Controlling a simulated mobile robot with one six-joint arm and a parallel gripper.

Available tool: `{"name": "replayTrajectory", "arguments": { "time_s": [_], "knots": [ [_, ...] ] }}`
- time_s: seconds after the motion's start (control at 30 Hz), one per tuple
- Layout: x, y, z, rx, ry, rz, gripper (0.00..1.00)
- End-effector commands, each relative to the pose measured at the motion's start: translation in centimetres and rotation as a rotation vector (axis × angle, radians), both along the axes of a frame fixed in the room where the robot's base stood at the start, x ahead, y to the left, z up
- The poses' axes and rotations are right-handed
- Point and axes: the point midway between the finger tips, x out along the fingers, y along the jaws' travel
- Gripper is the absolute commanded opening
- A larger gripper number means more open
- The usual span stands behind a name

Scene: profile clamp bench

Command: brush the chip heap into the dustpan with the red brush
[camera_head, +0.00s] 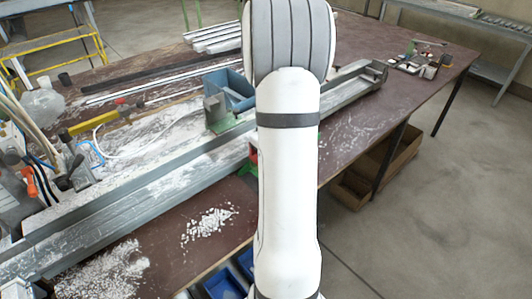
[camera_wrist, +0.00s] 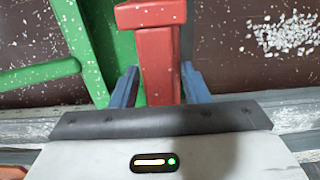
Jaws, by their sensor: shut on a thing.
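In the wrist view my gripper (camera_wrist: 160,85) has its two blue fingers on either side of a red handle, shut on it. I take this as the red brush (camera_wrist: 158,45); a wider red end shows at the top, and no bristles are visible. The chip heap (camera_wrist: 285,35) is a patch of white chips at the right, apart from the brush. In the head view the chip heap (camera_head: 208,226) lies on the brown bench top, left of my arm, which hides my gripper. A green part (camera_wrist: 88,45) lies beside and behind the brush; I cannot tell whether it is the dustpan.
A long grey metal profile (camera_head: 120,200) crosses the bench behind the heap. White debris (camera_head: 105,275) covers the front left. A blue bin (camera_head: 230,90) stands farther back. Blue trays (camera_head: 222,284) sit below the front edge. Small items (camera_head: 425,62) lie at the back right.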

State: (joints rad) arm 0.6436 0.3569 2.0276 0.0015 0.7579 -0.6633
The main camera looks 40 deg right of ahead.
Motion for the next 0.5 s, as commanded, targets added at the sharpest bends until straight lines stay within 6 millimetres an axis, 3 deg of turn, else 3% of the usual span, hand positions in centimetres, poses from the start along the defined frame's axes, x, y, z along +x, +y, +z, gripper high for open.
{"name": "replayTrajectory", "arguments": {
  "time_s": [0.03,0.1,0.5],
  "knots": [
    [0.1,0.1,-1.9,0.0,0.001,0.002,0.19],
    [0.2,2.1,-0.8,-0.001,-0.002,0.01,0.19],
    [0.0,11.7,-1.1,-0.001,-0.001,0.016,0.19]
  ]
}}
